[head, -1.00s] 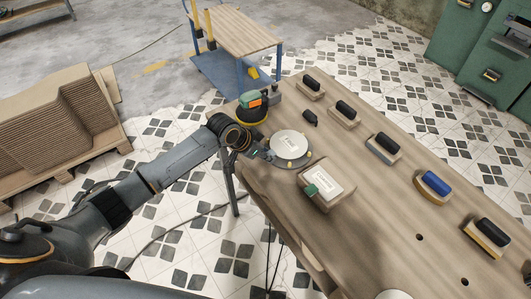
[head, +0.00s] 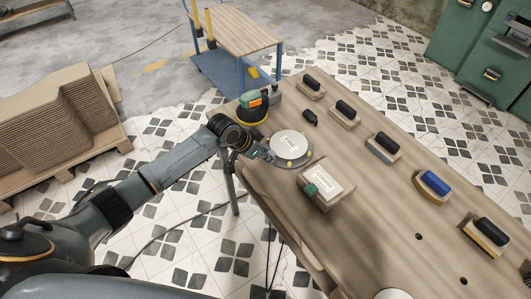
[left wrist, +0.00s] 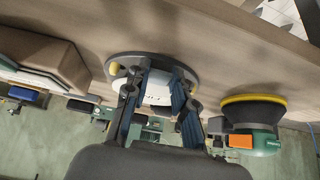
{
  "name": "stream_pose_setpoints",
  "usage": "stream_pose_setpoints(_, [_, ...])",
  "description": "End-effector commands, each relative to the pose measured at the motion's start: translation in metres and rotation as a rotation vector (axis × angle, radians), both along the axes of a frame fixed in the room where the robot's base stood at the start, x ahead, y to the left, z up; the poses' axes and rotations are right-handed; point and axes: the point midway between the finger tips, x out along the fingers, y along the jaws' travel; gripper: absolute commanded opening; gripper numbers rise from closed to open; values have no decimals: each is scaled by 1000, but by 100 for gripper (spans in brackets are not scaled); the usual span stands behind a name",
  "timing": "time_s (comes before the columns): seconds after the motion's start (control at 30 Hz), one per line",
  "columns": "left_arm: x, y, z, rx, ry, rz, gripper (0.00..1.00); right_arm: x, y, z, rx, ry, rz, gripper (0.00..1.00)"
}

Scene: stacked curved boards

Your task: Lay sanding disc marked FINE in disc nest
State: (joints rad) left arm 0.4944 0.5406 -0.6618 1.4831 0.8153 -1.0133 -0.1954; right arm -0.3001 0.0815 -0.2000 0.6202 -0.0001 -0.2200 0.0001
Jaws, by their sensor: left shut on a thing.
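A round white disc (head: 285,138) with a small label lies over the dark grey round nest (head: 289,163) on the workbench. The label is too small to read surely. Yellow pegs show at the nest's rim. My left gripper (head: 268,155) is shut on the disc's near left edge. In the left wrist view the disc (left wrist: 157,92) sits between the two fingers, with the nest's dark rim (left wrist: 190,66) just beyond it. The disc looks level and very close to the nest; I cannot tell whether it rests fully on it. My right gripper is out of view.
An orange-and-green sander (head: 252,106) with a yellow-edged pad stands behind the nest. A wooden box (head: 318,197) with a labelled white top is in front of it. Several sanding blocks (head: 384,148) line the bench's (head: 375,220) right side.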

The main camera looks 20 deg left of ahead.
Motion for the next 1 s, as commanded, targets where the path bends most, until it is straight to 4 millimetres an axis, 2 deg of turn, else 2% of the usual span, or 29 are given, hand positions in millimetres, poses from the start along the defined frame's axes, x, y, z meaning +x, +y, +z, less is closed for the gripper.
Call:
stream_pose_setpoints(0.63, [0,0,-10,0,0,0,0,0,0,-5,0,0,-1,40])
stream_pose_setpoints(1.0, [0,0,-1,-1,1,-1,0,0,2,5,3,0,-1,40])
